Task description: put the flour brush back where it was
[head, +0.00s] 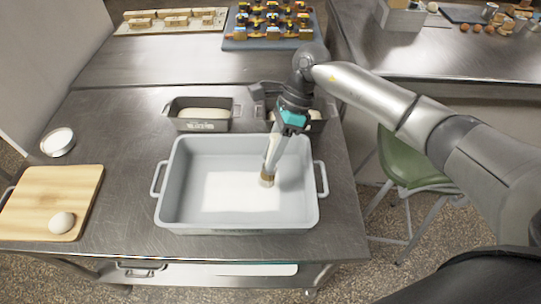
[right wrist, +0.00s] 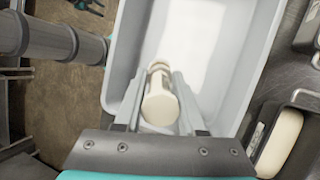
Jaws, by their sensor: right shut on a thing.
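The flour brush (head: 267,180) shows in the head view as a short piece with a brown band, low in the right part of a light grey tub (head: 171,190). My right gripper (head: 269,168) points down into the tub and is shut on the brush. In the right wrist view the brush (right wrist: 159,106) is a cream, rounded cylinder between the two fingers (right wrist: 160,92). White flour (head: 235,192) lies on the tub floor. I cannot tell whether the brush touches it. My left gripper is not in view.
Two dark loaf tins with pale dough, one here (head: 203,125), stand behind the tub. A cutting board (head: 75,185) with a dough ball (head: 61,223) and a white bowl (head: 58,142) are at left. A green chair (head: 408,160) stands right of the steel table (head: 125,130).

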